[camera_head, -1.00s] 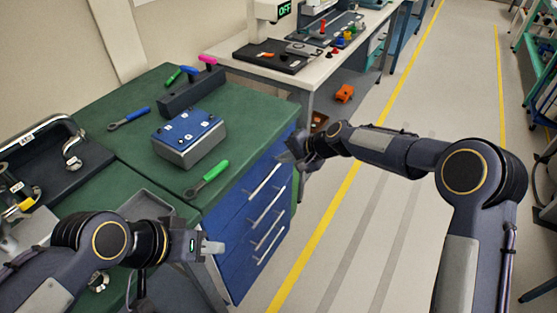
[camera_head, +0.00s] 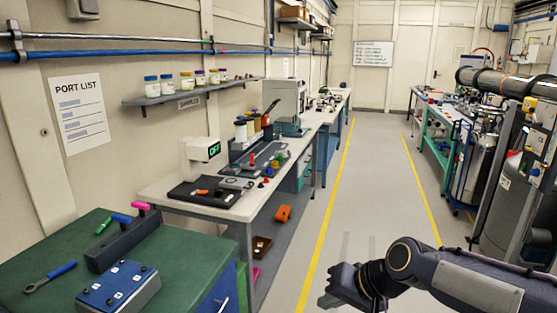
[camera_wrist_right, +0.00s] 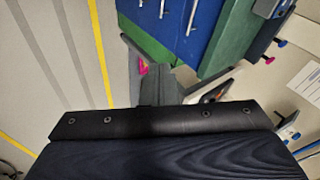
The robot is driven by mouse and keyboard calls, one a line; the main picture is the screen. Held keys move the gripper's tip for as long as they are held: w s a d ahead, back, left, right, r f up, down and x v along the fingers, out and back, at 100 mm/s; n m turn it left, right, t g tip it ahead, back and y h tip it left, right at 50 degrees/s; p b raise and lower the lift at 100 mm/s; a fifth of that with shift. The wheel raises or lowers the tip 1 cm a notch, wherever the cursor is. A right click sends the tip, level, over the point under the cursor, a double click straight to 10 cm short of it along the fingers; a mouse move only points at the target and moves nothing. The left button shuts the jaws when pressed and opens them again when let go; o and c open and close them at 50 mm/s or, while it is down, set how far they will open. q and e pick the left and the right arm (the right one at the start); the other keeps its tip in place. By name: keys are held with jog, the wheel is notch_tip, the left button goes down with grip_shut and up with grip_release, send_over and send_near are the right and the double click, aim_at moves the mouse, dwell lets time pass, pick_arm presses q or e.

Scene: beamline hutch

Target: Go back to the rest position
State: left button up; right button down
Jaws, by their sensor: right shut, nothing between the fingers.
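My right gripper (camera_head: 341,287) shows low in the head view, over the open floor to the right of the green bench. Its fingers are together with nothing between them. In the right wrist view, a dark part of my own arm fills the bottom, with the blue drawers (camera_wrist_right: 180,25) and floor beyond. My left gripper and arm are outside the head view.
The green bench (camera_head: 40,270) at lower left holds a blue-topped box (camera_head: 122,285), a dark tool rack (camera_head: 124,243) and a blue-handled tool (camera_head: 50,277). A pale bench (camera_head: 235,210) stands behind. The aisle floor (camera_head: 375,170) is clear; pipes and cylinders (camera_head: 478,160) line the right.

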jog(key=s+d+f+h, duration=0.1)
jog(key=s+d, duration=0.2)
jog(key=s, duration=0.4)
jog(key=s+d, duration=0.4)
jog(key=s, duration=0.3)
jog(key=s+d+f+t+h+p, duration=0.1)
jog(key=s+d, duration=0.2)
jog(key=s, duration=0.5)
jog(key=shift+d+f+h, duration=0.25)
jog(key=shift+f+h, duration=0.05)
jog(key=shift+f, duration=0.05)
jog(key=shift+s, duration=0.1)
